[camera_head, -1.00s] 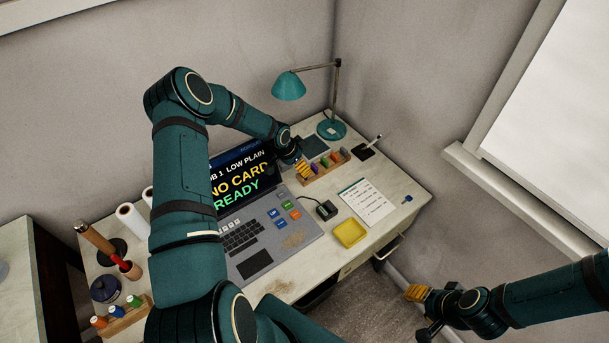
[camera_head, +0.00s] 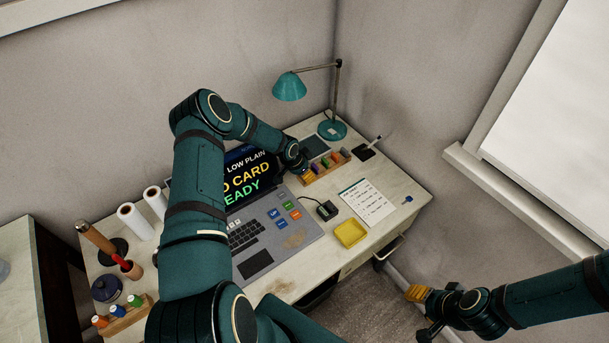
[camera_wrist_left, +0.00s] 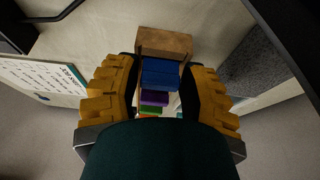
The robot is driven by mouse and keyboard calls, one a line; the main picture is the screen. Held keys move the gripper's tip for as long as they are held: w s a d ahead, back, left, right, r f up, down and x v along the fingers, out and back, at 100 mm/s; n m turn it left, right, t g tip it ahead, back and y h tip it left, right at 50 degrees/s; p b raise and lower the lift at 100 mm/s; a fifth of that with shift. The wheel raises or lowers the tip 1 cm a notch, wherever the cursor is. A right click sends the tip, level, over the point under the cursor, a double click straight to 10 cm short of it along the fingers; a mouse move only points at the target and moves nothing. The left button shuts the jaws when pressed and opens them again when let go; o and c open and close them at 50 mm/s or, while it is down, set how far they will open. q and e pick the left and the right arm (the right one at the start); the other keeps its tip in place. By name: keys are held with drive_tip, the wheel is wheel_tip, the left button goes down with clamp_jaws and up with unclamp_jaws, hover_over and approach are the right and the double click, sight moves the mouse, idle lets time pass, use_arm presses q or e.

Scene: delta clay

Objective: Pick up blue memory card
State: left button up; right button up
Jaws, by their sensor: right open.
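The blue memory card (camera_wrist_left: 160,73) stands in a wooden rack (camera_wrist_left: 164,43), beside a purple card (camera_wrist_left: 154,97), in the left wrist view. My left gripper (camera_wrist_left: 160,88) is open, with one yellow finger on each side of the card; I cannot tell whether they touch it. In the head view the left gripper (camera_head: 308,174) is at the left end of the rack (camera_head: 325,174), and the blue card cannot be made out clearly there. My right gripper (camera_head: 418,294) is open and empty, low in front of the desk.
A laptop (camera_head: 275,235) stands left of the rack, partly behind my left arm. A teal lamp (camera_head: 332,130) stands behind the rack. A black card reader (camera_head: 326,210), yellow tray (camera_head: 351,233), paper list (camera_head: 368,203) and small blue item (camera_head: 407,199) lie in front.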

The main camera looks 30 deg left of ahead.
use_arm(q)
drive_tip(key=shift+c, duration=1)
drive_tip(key=shift+r, duration=0.1)
